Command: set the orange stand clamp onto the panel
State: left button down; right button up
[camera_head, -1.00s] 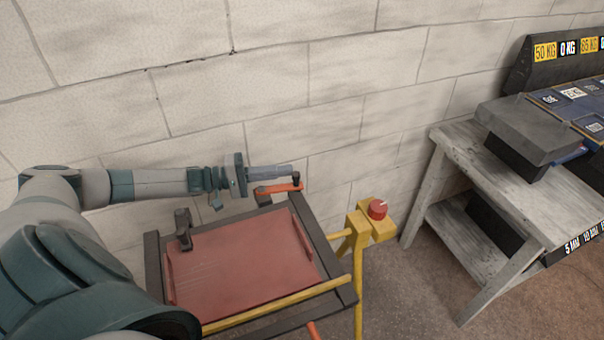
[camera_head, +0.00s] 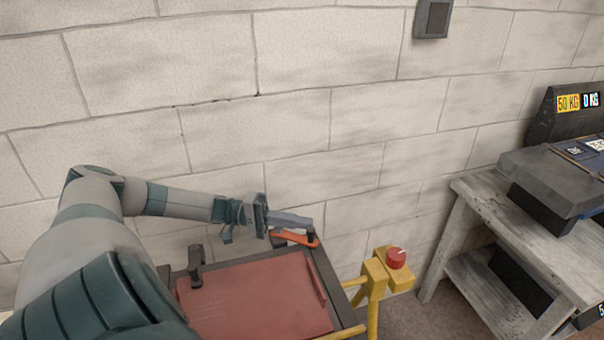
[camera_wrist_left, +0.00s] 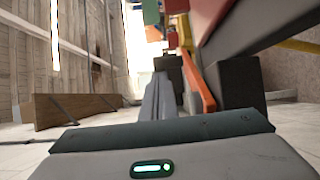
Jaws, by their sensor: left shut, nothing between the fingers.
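The orange stand clamp (camera_head: 293,237) is an orange lever with a dark post at its right end, at the far right corner of the dark frame. The red panel (camera_head: 255,300) lies in that frame, partly hidden at the left by my arm. My left gripper (camera_head: 308,222) is shut and empty, its fingers just behind the orange lever and close alongside it. In the left wrist view the shut fingers (camera_wrist_left: 158,95) are left of the orange lever (camera_wrist_left: 198,78); I cannot tell whether they touch. My right gripper is not in view.
Another dark clamp (camera_head: 196,266) stands at the frame's far left. A yellow post with a red button (camera_head: 396,257) is right of the frame. A grey wooden table (camera_head: 480,197) with dark equipment stands further right. The block wall (camera_head: 300,120) rises close behind my gripper.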

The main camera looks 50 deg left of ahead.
pick_arm(q)
jog(key=shift+s+d, duration=0.3)
jog(key=shift+s, duration=0.1)
jog(key=shift+s+d, duration=0.2)
jog(key=shift+s, duration=0.1)
jog(key=shift+s+d, duration=0.1)
jog(key=shift+s, duration=0.25)
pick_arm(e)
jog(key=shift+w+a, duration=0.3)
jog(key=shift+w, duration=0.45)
pick_arm(q)
jog(key=shift+s, duration=0.1)
jog(key=shift+s+d+m+g+h, duration=0.15)
jog(key=shift+m+g+h, duration=0.2)
jog(key=shift+g, duration=0.25)
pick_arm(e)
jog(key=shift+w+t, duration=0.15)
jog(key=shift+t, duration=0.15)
